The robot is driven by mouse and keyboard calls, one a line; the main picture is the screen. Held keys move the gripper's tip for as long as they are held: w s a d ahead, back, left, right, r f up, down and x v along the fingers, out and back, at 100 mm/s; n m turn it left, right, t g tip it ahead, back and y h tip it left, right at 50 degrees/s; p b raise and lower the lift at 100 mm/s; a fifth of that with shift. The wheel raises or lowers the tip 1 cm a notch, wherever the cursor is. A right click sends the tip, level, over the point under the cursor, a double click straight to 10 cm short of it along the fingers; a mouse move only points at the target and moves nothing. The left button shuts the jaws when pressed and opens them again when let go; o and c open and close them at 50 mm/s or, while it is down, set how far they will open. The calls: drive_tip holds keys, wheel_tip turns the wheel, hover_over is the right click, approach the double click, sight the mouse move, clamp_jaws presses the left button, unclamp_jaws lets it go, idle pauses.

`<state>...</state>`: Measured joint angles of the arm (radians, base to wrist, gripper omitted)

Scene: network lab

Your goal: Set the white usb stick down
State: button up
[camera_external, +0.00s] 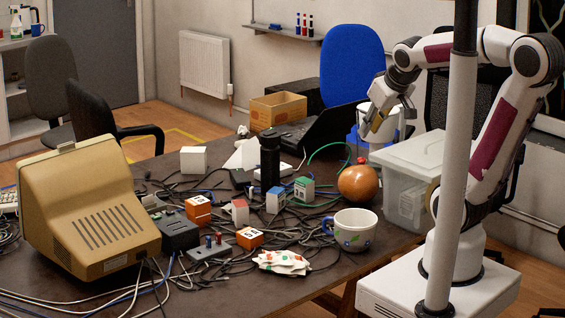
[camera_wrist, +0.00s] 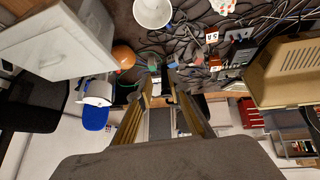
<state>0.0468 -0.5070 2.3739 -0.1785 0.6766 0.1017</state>
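I cannot make out a white usb stick in either view. My gripper (camera_external: 380,118) is raised at the right of the table, in front of the white bucket (camera_external: 394,130) and above the level of the clear lidded bin. In the wrist view its two gold fingers (camera_wrist: 160,82) point away from the camera, with a narrow gap seen between their tips. Dark shapes and the cluttered background show there. I cannot tell whether something small is held between the tips.
The dark table holds tangled cables, small cubes, a black cylinder (camera_external: 270,162), an orange ball (camera_external: 358,184), a mug (camera_external: 354,230) and a beige monitor (camera_external: 90,215). A lidded bin (camera_external: 408,185) stands at the right. A cardboard box (camera_external: 278,108) is behind.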

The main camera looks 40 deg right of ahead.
drive_tip(key=s+a+f, duration=0.1)
drive_tip(key=s+a, duration=0.1)
drive_tip(key=s, duration=0.3)
drive_tip(key=s+a+f+g+y, duration=0.1)
drive_tip(key=s+a, duration=0.1)
drive_tip(key=s, duration=0.3)
drive_tip(key=shift+a+f+y, duration=0.25)
drive_tip(key=shift+f+y, duration=0.05)
drive_tip(key=shift+f, duration=0.05)
idle(0.6)
